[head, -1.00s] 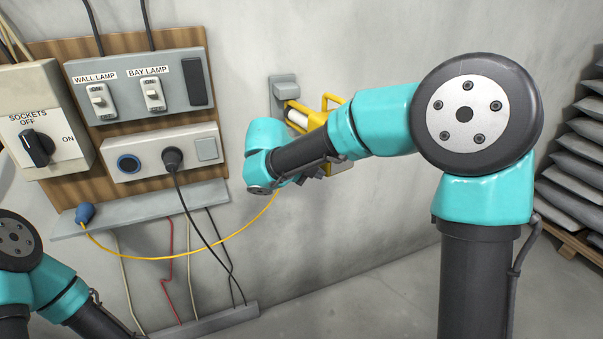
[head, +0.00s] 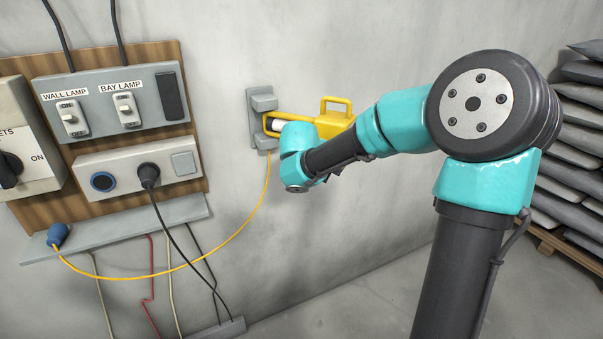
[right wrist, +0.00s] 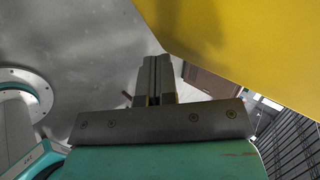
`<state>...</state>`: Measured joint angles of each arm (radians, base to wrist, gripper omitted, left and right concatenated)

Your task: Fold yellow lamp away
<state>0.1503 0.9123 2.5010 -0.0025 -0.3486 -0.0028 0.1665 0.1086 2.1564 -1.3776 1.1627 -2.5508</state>
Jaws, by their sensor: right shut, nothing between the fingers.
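The yellow lamp (head: 336,123) is on a grey wall bracket (head: 262,103) and lies nearly level, reaching right from it. Its yellow handle loop is on top, and a dark and white part shows at its left end. My right arm's wrist covers the lamp's lower side. In the right wrist view a large yellow surface (right wrist: 250,45), likely the lamp, fills the upper right. My left gripper is out of view.
A switch box (head: 110,100) with WALL LAMP and BAY LAMP switches is left of the lamp. A socket panel (head: 135,168) with a black plug is below it. A yellow cable (head: 225,243) hangs from the lamp to a blue plug (head: 58,234). Stacked grey sacks (head: 580,150) stand right.

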